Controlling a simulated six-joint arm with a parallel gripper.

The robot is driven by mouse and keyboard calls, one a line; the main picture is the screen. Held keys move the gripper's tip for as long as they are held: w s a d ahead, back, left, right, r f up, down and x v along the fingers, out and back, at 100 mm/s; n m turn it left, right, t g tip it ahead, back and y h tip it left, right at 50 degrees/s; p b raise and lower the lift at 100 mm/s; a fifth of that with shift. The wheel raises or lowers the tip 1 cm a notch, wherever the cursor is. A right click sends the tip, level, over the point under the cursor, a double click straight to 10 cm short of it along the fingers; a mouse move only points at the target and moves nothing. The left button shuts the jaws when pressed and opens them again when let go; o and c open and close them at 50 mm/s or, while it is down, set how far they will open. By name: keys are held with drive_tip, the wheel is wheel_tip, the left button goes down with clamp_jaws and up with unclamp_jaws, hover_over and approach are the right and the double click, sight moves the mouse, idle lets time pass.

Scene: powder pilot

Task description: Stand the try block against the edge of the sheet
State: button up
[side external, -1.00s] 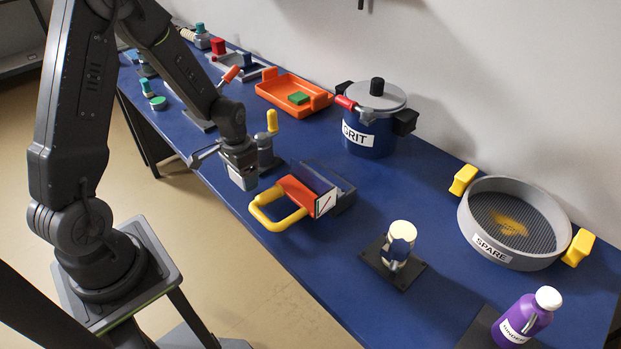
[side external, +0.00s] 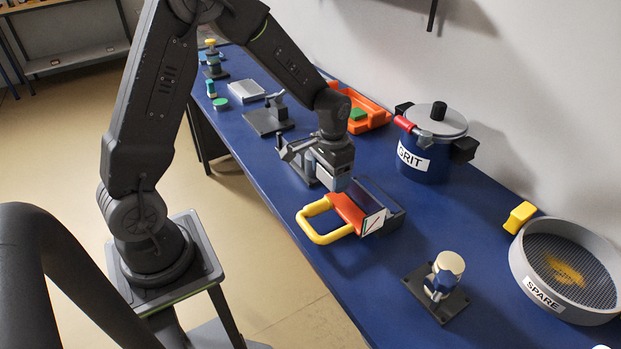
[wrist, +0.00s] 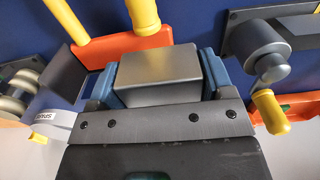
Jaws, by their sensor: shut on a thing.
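My gripper (side external: 333,176) is shut on a plain silver-grey block (wrist: 158,75), which I take as the try block. In the wrist view the block sits between my two blue finger pads. In the side view my gripper is just behind and above an orange part (side external: 348,209) with a yellow loop handle (side external: 318,226). A dark panel (side external: 378,193) beside that part has a white plate with a line on its end. I cannot tell for sure which thing is the sheet. The underside of the block is hidden, so contact below it cannot be told.
A crank with a yellow knob (wrist: 268,108) is close on the right in the wrist view. A blue pot labelled GRIT (side external: 424,155), an orange tray (side external: 372,115) and a grey sieve labelled SPARE (side external: 540,284) stand behind and right. A cream-topped stand (side external: 447,265) is in front.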

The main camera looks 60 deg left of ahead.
wheel_tip(320, 180, up, 4)
drive_tip(key=f, duration=0.1)
hover_over(351, 208)
drive_tip(key=shift+r, duration=0.25)
drive_tip(key=shift+s, duration=0.1)
drive_tip(key=shift+f, duration=3.45)
drive_tip(key=shift+f, duration=0.6)
drive_tip(key=o, duration=1.2)
drive_tip(key=shift+r, duration=0.1)
